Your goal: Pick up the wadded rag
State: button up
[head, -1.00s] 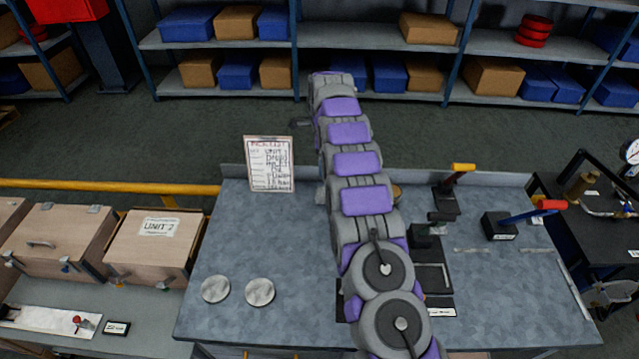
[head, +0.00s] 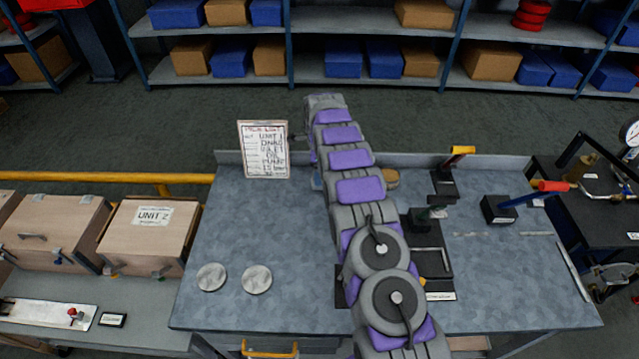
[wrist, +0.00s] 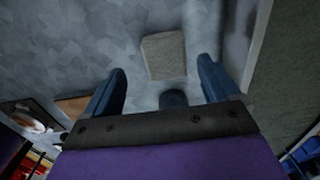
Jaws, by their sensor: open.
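A pale grey-beige, roughly square lump (wrist: 164,55) lies on the grey tabletop in the wrist view. It may be the wadded rag, but its cloth texture is not clear. My gripper (wrist: 162,66) is open, with one blue finger to the left of the lump and the other to the right. The lump shows between and just beyond the fingertips, and nothing is held. I cannot tell the height of the fingers above the table. In the head view my arm hides the gripper and the lump.
The grey workbench (head: 230,235) has a raised back lip. A clipboard sheet (head: 264,150) stands at its back left. Two round discs (head: 211,277) lie front left. A yellow-handled lever (head: 447,175) and a red-handled one (head: 510,205) stand right of my arm. The bench's left part is mostly clear.

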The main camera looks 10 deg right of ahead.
jog(key=shift+d+f, duration=0.2)
jog(key=shift+f, duration=0.2)
jog(key=f, duration=0.1)
jog(key=f+b, duration=0.1)
jog(key=f, duration=0.2)
jog(key=shift+w+d+f+b, duration=0.15)
jog(key=shift+w+f+b, duration=0.1)
jog(key=shift+w+b, duration=0.05)
jog(key=c, duration=1)
